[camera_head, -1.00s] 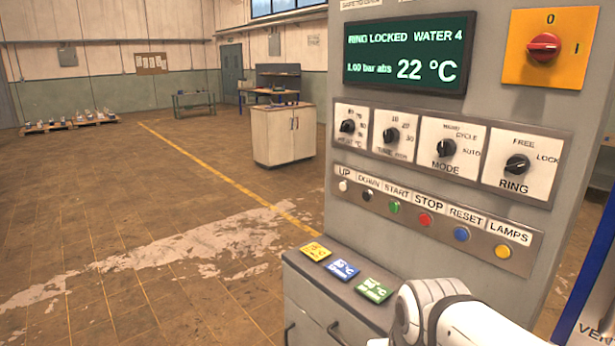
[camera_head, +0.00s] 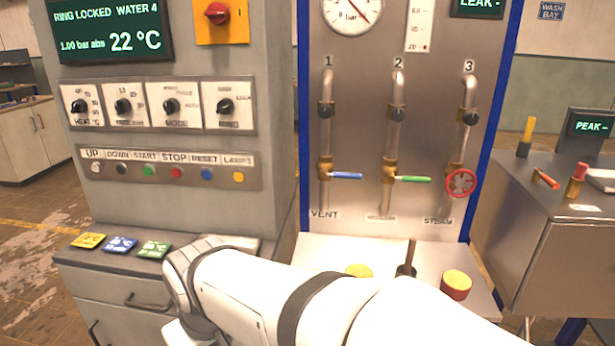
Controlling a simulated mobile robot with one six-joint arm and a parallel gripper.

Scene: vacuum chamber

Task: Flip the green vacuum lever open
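The green lever (camera_head: 413,179) sits on the brass valve of pipe 2, in the middle of the steel panel (camera_head: 355,120). It points to the right, roughly horizontal, across the upright pipe. The label under pipe 2 is too blurred to read. A blue lever (camera_head: 346,175) on pipe 1, marked VENT, also points right. A red handwheel (camera_head: 461,183) is on pipe 3, marked STEAM. My white arm crosses the bottom of the view, below and in front of the levers. My gripper's fingers cannot be made out, and nothing touches the green lever.
A grey control cabinet (camera_head: 185,215) stands left of the panel, with coloured cards on its lower ledge. A shelf with yellow and red buttons (camera_head: 456,284) and an upright stick (camera_head: 409,258) juts out below the valves. A steel bench (camera_head: 545,215) with tools stands at right.

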